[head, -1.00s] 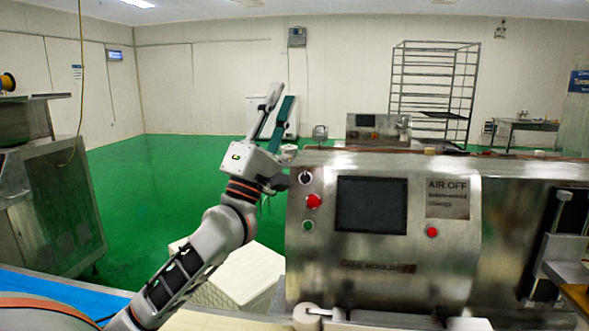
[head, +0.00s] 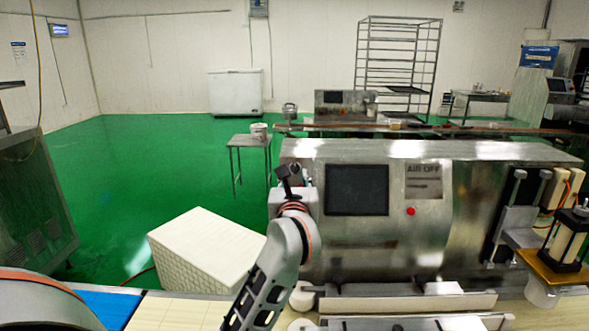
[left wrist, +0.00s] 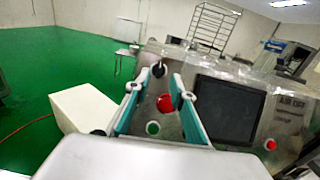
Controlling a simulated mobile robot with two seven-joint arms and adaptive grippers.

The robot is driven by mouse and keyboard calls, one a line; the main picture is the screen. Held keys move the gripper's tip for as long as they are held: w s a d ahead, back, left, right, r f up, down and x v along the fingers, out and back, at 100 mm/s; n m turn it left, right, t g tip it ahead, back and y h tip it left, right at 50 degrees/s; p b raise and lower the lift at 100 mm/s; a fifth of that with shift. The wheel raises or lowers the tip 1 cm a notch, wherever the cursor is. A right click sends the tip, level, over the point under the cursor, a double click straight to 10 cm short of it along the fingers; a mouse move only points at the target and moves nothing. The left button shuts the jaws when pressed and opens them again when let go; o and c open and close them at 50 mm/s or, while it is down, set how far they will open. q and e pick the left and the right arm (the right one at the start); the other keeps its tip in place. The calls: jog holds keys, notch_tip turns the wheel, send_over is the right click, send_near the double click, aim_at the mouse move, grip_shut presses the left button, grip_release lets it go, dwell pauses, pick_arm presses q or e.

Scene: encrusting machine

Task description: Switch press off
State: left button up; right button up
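The press is a steel machine (head: 440,235) with a dark screen (head: 357,190) on its front. The left wrist view shows a black knob (left wrist: 158,69), a red button (left wrist: 167,102) and a green button (left wrist: 152,128) left of its screen (left wrist: 228,108). My left gripper (left wrist: 156,86) is open and points at this panel, with the red button between its fingers in the picture. I cannot tell whether it touches. In the head view my left gripper (head: 289,178) hides these controls. A smaller red button (head: 411,211) sits right of the screen. My right gripper is out of view.
A pale ribbed crate (head: 205,250) stands left of the machine. A conveyor belt (head: 180,312) runs along the front. A small table (head: 249,142) stands behind on the green floor. A rack (head: 397,60) is at the back.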

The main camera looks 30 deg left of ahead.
aim_at(295, 168)
pick_arm(q)
jog(key=shift+p+x, duration=0.3)
jog(key=shift+x, duration=1.95)
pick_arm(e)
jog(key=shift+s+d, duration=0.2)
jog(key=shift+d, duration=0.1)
pick_arm(q)
grip_shut()
